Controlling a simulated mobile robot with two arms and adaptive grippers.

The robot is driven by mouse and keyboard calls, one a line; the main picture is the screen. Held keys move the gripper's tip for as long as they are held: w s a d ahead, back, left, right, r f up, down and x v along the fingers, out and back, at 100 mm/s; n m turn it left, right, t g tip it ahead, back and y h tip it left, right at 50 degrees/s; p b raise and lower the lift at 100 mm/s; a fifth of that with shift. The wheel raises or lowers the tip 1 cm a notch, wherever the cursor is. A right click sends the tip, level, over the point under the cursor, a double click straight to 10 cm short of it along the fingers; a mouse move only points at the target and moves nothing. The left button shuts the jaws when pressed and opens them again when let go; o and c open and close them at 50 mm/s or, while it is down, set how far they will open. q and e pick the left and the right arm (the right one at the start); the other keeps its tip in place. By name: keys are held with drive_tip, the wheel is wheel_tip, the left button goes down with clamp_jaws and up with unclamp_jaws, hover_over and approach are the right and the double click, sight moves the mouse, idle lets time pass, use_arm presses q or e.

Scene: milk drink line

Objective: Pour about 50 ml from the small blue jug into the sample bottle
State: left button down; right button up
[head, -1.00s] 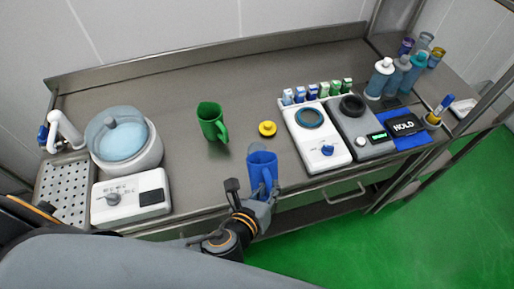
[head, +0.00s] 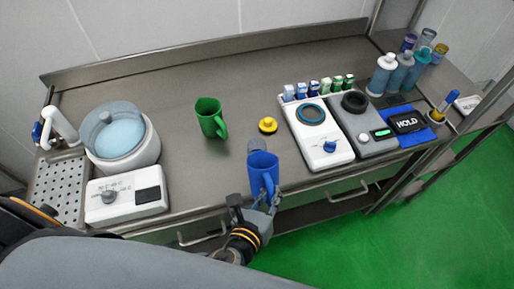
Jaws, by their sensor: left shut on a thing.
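The small blue jug (head: 264,178) is upright at the front edge of the steel bench, its open mouth facing up. My left gripper (head: 256,204) is shut on the blue jug, low on its near side. The jug's base is partly hidden by the fingers, so I cannot tell whether it touches the bench. Several bottles (head: 381,74) stand at the back right; I cannot tell which is the sample bottle. My right gripper is not in view.
A green jug (head: 210,118) and yellow knob-like piece (head: 268,125) stand mid-bench. A white device (head: 318,140) and a grey device (head: 372,135) sit right, small coloured vials (head: 313,88) behind. A lidded pot (head: 122,140) is left. The back middle is clear.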

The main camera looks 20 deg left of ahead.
use_arm(q)
drive_tip(key=shift+s+d+f+t+b, duration=0.25)
drive_tip(key=shift+s+f+t+b, duration=0.25)
drive_tip(key=shift+f+b, duration=0.2)
drive_tip(key=shift+s+d+f+m+t+y+b, duration=0.15)
drive_tip(key=shift+s+f+m+t+b, duration=0.25)
drive_tip(key=shift+b, duration=0.6)
drive_tip(key=shift+s+d+f+m+t+y+b, duration=0.1)
drive_tip(key=shift+f+m+t+b, duration=0.25)
drive_tip(key=shift+t+b, duration=0.55)
drive_tip(key=shift+s+d+f+m+t+y+b, duration=0.2)
drive_tip(key=shift+f+t+b, duration=0.3)
drive_tip(key=shift+b, duration=0.6)
